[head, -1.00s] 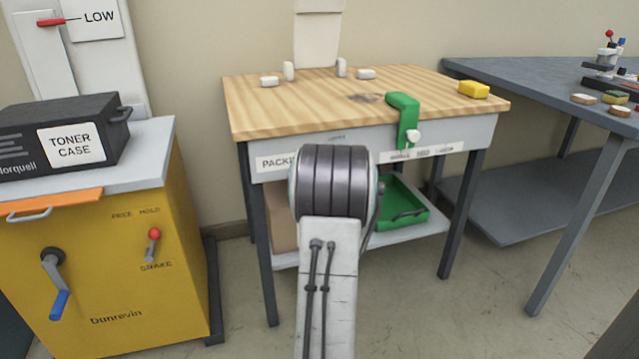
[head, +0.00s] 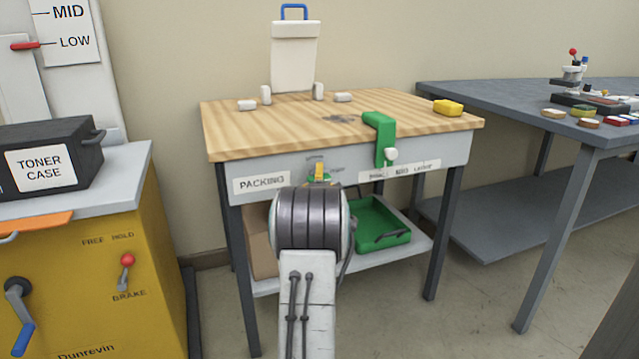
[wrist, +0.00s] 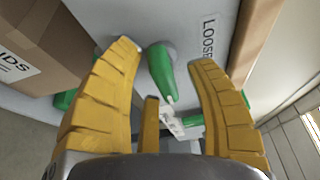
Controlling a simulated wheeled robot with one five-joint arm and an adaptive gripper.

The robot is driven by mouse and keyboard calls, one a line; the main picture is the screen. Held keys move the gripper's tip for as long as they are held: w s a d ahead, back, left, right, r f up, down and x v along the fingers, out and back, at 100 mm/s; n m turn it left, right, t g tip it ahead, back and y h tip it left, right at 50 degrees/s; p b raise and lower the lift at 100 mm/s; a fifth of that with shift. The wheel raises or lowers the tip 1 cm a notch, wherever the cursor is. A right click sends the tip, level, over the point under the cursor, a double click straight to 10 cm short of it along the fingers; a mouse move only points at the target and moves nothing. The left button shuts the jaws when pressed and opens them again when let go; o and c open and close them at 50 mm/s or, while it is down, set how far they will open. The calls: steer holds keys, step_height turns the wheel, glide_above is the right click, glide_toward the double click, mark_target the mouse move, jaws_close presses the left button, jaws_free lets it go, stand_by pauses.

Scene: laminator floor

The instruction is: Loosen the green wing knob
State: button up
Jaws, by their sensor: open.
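The green wing knob (wrist: 160,72) is on the pale grey panel in the wrist view, with a rounded grey hub at its far end. My gripper (wrist: 166,57) is open, its two yellow fingers on either side of the knob's green wing, with gaps between. In the head view, a small bit of green (head: 326,179) and a yellow fingertip (head: 319,169) show on the packing table's front, above my arm's dark joint. That joint hides most of my gripper. A label starting "LOOSE" (wrist: 208,38) is beside the knob.
A brown carton (wrist: 45,40) is close to the left finger, and a brown edge (wrist: 256,40) is at right. In the head view, a green clamp (head: 379,125) grips the wooden tabletop (head: 300,125). A green tray (head: 378,218) sits on the shelf below.

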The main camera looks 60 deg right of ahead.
steer(key=shift+d, duration=0.1)
stand_by(0.3)
jaws_close()
stand_by(0.4)
